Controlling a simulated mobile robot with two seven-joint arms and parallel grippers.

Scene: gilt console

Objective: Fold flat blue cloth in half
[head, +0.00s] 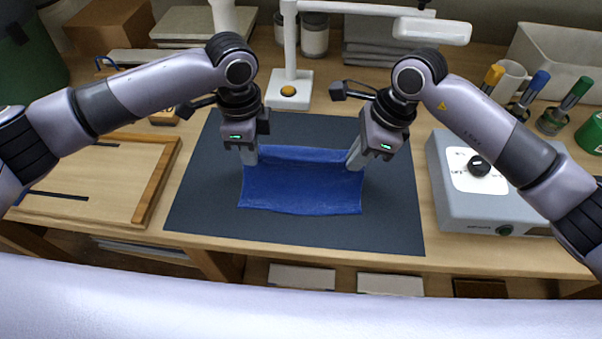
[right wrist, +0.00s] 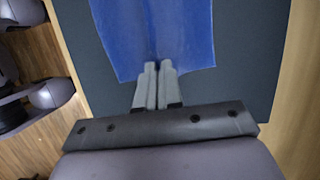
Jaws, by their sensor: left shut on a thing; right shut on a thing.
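The blue cloth (head: 302,187) is over the dark mat (head: 395,225) on the table. Its far edge is held between my two grippers and sags slightly; its near edge appears to lie on the mat. My left gripper (head: 249,160) is shut on the cloth's far left part. My right gripper (head: 353,164) is shut on the far right part. In the right wrist view the closed fingers (right wrist: 155,68) meet the edge of the cloth (right wrist: 155,35), with the mat behind it. The fingertips are partly hidden in the head view.
A grey control box (head: 490,190) with a dial stands right of the mat. A wooden-framed board (head: 95,180) lies to the left. A white lamp (head: 290,88) stands behind the mat. Pen holders and a pale bin (head: 560,60) are at back right. The mat around the cloth is clear.

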